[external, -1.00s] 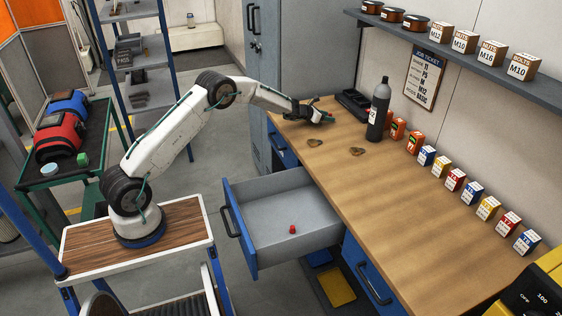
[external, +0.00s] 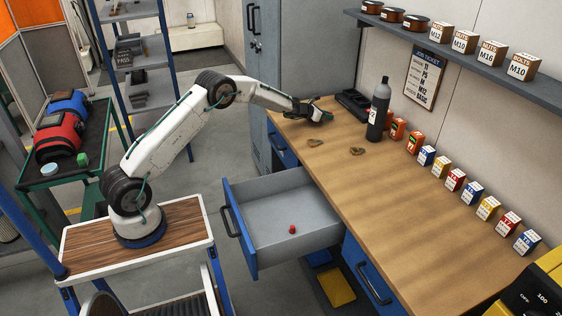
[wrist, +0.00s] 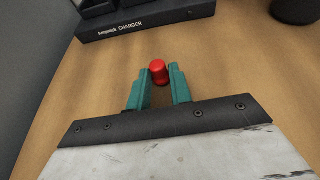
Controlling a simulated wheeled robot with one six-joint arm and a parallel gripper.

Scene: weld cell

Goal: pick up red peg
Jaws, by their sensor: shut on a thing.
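My gripper (external: 322,115) is low over the far left end of the workbench. In the wrist view its two green fingers (wrist: 160,88) are shut on a small red peg (wrist: 158,71), whose rounded top shows between the fingertips. The peg's lower part is partly hidden by the fingers, and I cannot tell whether it touches the bench. The fingers hide this peg in the external view. Another small red piece (external: 292,230) stands in the open drawer (external: 262,208), apart from my gripper.
A black charger (wrist: 150,20) lies just beyond my gripper. A dark bottle (external: 379,108) stands to its right, with a row of small boxes (external: 455,180) along the wall. Two brown pieces (external: 357,151) lie nearby. The front of the bench is clear.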

